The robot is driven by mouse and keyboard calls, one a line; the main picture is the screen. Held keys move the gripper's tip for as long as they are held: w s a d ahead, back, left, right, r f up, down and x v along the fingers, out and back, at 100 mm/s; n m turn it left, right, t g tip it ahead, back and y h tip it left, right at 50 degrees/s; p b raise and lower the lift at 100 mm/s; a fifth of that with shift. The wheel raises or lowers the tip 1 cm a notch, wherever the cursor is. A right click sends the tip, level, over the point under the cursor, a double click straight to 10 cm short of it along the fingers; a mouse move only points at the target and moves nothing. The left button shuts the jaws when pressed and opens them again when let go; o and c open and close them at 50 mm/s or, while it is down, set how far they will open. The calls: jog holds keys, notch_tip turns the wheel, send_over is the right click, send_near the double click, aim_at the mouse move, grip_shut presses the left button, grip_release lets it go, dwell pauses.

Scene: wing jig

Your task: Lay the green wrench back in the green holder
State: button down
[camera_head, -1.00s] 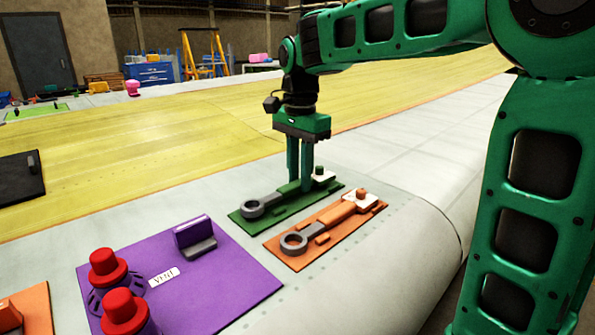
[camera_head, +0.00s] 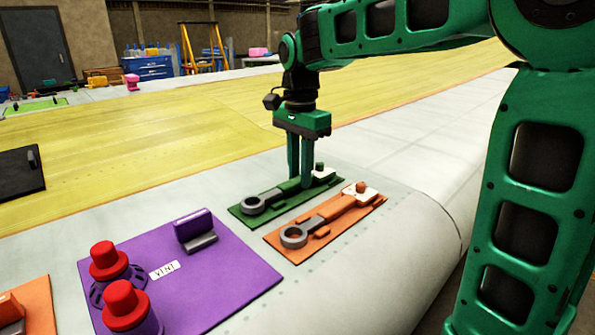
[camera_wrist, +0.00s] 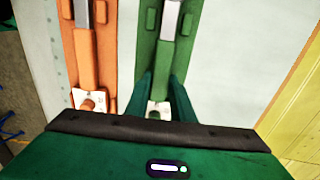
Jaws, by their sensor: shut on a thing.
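The green wrench (camera_head: 254,203) lies along the green holder (camera_head: 237,216), its grey ring end toward the lower left in the head view. My gripper (camera_head: 300,186) points straight down and is shut on the wrench's green handle. In the wrist view the fingers (camera_wrist: 160,95) are at either side of the green handle (camera_wrist: 161,63), over the green holder (camera_wrist: 143,50). The wrench lies between the holder's small green blocks. I cannot tell whether it touches the holder's base, as the fingers hide part of the handle.
An orange holder (camera_head: 275,243) with an orange wrench (camera_head: 293,236) lies close beside the green one, in front. A purple board (camera_head: 225,285) with red knobs (camera_head: 123,298) lies at the lower left. The pale wing surface behind the green holder is clear.

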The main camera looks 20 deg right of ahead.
jog(key=shift+f, duration=0.3)
jog(key=c, duration=1.5)
grip_release()
jog(key=shift+o, duration=0.2)
notch_tip(320, 180, up, 11)
jog(key=shift+f, duration=0.15)
